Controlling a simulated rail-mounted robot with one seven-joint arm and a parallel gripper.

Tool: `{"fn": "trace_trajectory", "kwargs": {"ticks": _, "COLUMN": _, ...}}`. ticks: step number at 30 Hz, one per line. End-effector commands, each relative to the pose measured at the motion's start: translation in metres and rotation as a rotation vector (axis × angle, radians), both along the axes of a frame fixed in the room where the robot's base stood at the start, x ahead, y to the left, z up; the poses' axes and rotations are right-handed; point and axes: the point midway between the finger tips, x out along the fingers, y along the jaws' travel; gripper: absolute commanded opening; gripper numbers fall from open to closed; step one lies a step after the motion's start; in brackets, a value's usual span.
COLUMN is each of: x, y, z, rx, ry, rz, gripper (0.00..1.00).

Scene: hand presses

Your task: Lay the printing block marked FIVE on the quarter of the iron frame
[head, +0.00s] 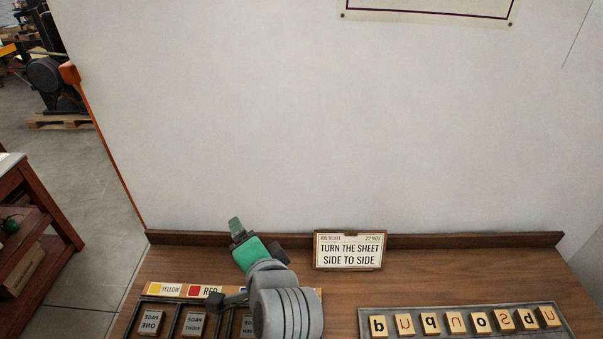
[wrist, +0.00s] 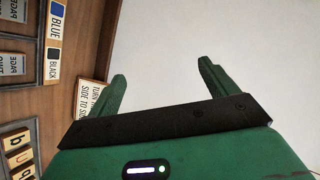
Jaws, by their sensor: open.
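The iron frame (head: 172,306) lies at the lower left of the table, cut off by the picture's edge. Page blocks lie in its quarters, among them one marked ONE (head: 151,322) and one that seems marked EIGHT (head: 193,324). Another block (head: 247,326) is partly behind my arm. In the wrist view, page blocks (wrist: 13,65) show at the left edge, their words hard to read. I cannot make out which block is marked FIVE. My gripper (wrist: 163,82) is open and empty, raised above the table in front of the wall; it also shows in the head view (head: 236,224).
A job ticket (head: 349,250) reading TURN THE SHEET SIDE TO SIDE stands against the back ledge (head: 450,241). A tray (head: 470,308) of several letter blocks lies at the right. Colour labels (head: 180,290) edge the frame. The table between frame and tray is bare.

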Motion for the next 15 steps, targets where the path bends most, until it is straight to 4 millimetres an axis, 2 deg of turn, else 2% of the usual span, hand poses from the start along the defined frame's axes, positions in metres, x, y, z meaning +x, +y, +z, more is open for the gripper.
{"fn": "trace_trajectory", "kwargs": {"ticks": 1, "x": -0.005, "y": -0.019, "z": 0.056, "rx": -0.122, "ry": -0.196, "rz": -0.023, "gripper": 0.85}}
{"fn": "trace_trajectory", "kwargs": {"ticks": 2, "x": -0.011, "y": -0.031, "z": 0.091, "rx": -0.21, "ry": -0.316, "rz": -0.043, "gripper": 0.85}}
{"fn": "trace_trajectory", "kwargs": {"ticks": 3, "x": -0.023, "y": -0.045, "z": 0.135, "rx": -0.329, "ry": -0.47, "rz": -0.077, "gripper": 0.85}}
{"fn": "trace_trajectory", "kwargs": {"ticks": 5, "x": -0.05, "y": -0.064, "z": 0.196, "rx": -0.502, "ry": -0.67, "rz": -0.142, "gripper": 0.85}}
{"fn": "trace_trajectory", "kwargs": {"ticks": 6, "x": -0.071, "y": -0.074, "z": 0.23, "rx": -0.61, "ry": -0.784, "rz": -0.19, "gripper": 0.85}}
{"fn": "trace_trajectory", "kwargs": {"ticks": 9, "x": -0.123, "y": -0.091, "z": 0.295, "rx": -0.836, "ry": -0.995, "rz": -0.315, "gripper": 0.85}}
{"fn": "trace_trajectory", "kwargs": {"ticks": 10, "x": -0.136, "y": -0.095, "z": 0.309, "rx": -0.89, "ry": -1.038, "rz": -0.348, "gripper": 0.85}}
{"fn": "trace_trajectory", "kwargs": {"ticks": 12, "x": -0.162, "y": -0.1, "z": 0.331, "rx": -0.982, "ry": -1.112, "rz": -0.41, "gripper": 0.85}}
{"fn": "trace_trajectory", "kwargs": {"ticks": 15, "x": -0.18, "y": -0.104, "z": 0.346, "rx": -1.05, "ry": -1.158, "rz": -0.457, "gripper": 0.85}}
